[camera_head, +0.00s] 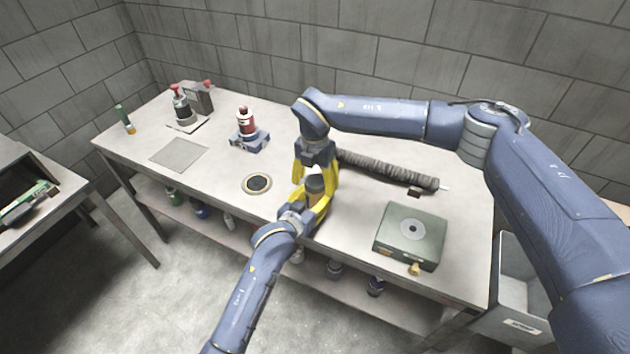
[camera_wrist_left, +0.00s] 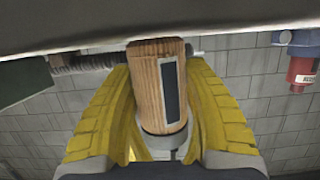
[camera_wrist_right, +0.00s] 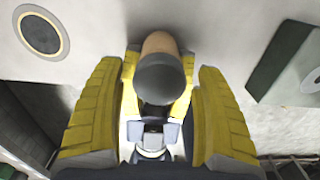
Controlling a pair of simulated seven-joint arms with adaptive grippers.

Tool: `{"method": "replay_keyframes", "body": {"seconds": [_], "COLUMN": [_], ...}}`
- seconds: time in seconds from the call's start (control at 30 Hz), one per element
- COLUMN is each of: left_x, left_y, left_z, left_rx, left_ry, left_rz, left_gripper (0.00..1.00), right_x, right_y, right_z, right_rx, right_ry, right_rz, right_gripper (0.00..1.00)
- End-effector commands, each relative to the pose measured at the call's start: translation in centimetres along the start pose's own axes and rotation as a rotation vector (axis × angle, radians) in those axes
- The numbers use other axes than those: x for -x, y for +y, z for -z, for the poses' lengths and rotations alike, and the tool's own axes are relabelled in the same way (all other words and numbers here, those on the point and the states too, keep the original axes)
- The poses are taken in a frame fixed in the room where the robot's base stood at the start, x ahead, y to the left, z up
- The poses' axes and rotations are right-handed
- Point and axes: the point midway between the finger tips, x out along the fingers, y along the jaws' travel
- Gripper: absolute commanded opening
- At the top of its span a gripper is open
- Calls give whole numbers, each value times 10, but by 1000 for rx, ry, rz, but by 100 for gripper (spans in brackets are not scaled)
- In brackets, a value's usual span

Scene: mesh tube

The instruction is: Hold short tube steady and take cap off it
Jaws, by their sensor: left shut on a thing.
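The short tube is light brown with a dark label, and it stands between my left gripper's yellow fingers in the left wrist view (camera_wrist_left: 152,80). My left gripper (camera_head: 316,212) is shut on the tube low over the table's front part. The dark grey cap (camera_head: 315,185) is on the tube's upper end; it also shows in the right wrist view (camera_wrist_right: 161,78). My right gripper (camera_head: 315,178) comes down from above with its fingers apart on both sides of the cap. In the right wrist view (camera_wrist_right: 160,100) narrow gaps show beside the cap.
A dark mesh tube (camera_head: 385,170) lies behind on the table. A green box (camera_head: 411,235) is at right, and a round dark disc (camera_head: 257,184) is at left. A red bottle (camera_head: 246,121) on a blue stand and a grey plate (camera_head: 179,154) are farther left.

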Motion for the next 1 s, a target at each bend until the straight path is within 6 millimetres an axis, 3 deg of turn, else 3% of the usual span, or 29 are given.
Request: {"method": "replay_keyframes", "body": {"seconds": [0.07, 0.5, 0.77, 1.0], "left_x": [0, 0, 0, 0], "left_y": [1, 1, 0, 0], "left_z": [-4, -4, -4, -4], "left_rx": [1, 1, 1, 1], "left_ry": [-7, -7, -7, -7], "left_rz": [-1, -1, -1, 0], "left_gripper": [0, 0, 0, 0], "right_x": [0, 0, 0, 0], "right_y": [0, 0, 0, -1], "right_z": [0, 0, 0, -1], "right_rx": [0, 0, 37, 404], "right_ry": [0, 1, 1, 1], "right_rz": [0, 1, 1, 3], "right_gripper": [61, 10, 10, 9]}}
